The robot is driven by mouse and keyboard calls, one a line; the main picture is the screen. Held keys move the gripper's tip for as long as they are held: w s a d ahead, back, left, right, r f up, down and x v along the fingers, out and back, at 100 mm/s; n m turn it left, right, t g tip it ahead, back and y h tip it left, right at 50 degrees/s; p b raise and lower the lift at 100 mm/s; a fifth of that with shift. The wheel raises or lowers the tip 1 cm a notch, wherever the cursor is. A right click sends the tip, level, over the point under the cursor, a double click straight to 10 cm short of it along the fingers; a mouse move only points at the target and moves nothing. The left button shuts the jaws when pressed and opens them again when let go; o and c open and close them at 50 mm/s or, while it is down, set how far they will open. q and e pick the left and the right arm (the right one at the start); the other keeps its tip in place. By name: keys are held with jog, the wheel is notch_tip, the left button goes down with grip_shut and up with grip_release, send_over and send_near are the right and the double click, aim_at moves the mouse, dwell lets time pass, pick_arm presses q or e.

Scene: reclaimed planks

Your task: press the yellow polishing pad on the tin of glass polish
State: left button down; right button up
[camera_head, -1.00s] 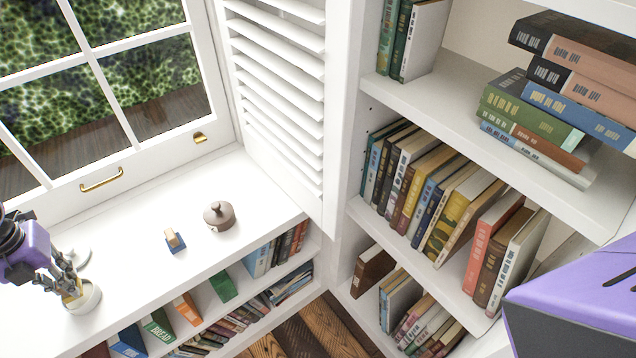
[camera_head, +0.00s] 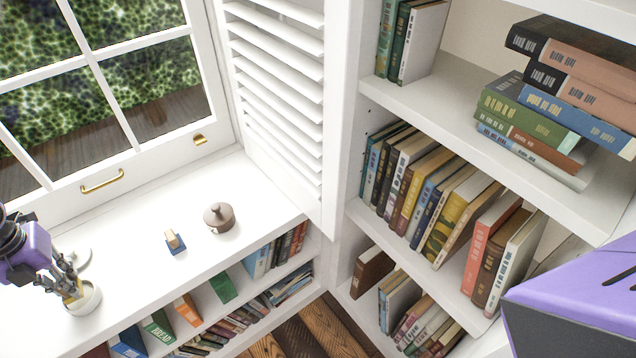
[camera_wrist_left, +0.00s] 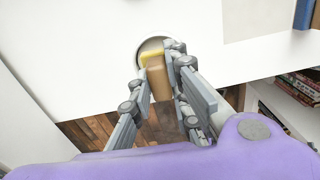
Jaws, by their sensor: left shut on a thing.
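My left gripper (camera_head: 72,286) is at the left of the head view, over the white windowsill. It is shut on the yellow polishing pad (camera_wrist_left: 152,54), which has a tan-brown block-shaped back (camera_wrist_left: 158,80) between the fingers in the left wrist view. The tin of glass polish (camera_head: 88,302) is a round, pale, open tin on the sill. Its rim (camera_wrist_left: 141,47) shows around the pad's far end in the wrist view. The pad is over or in the tin's mouth; the fingers hide whether it touches the polish. My right gripper is out of view.
A pale round disc (camera_head: 79,257) lies behind the gripper. A small blue block with a tan top (camera_head: 175,242) and a brown lidded pot (camera_head: 219,217) stand farther right on the sill. Bookshelves (camera_head: 415,95) fill the right side. The sill between gripper and block is clear.

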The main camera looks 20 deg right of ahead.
pick_arm(q)
jog(key=shift+f, duration=0.2)
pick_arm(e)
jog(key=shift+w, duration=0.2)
pick_arm(q)
jog(key=shift+f+b, duration=0.45)
jog(key=shift+f, duration=0.6)
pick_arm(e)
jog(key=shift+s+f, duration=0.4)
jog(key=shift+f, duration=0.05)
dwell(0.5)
pick_arm(q)
jog(key=shift+r, duration=0.15)
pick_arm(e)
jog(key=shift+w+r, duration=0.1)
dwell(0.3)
pick_arm(q)
jog(key=shift+r+p, duration=1.95)
jog(key=shift+r, duration=1.45)
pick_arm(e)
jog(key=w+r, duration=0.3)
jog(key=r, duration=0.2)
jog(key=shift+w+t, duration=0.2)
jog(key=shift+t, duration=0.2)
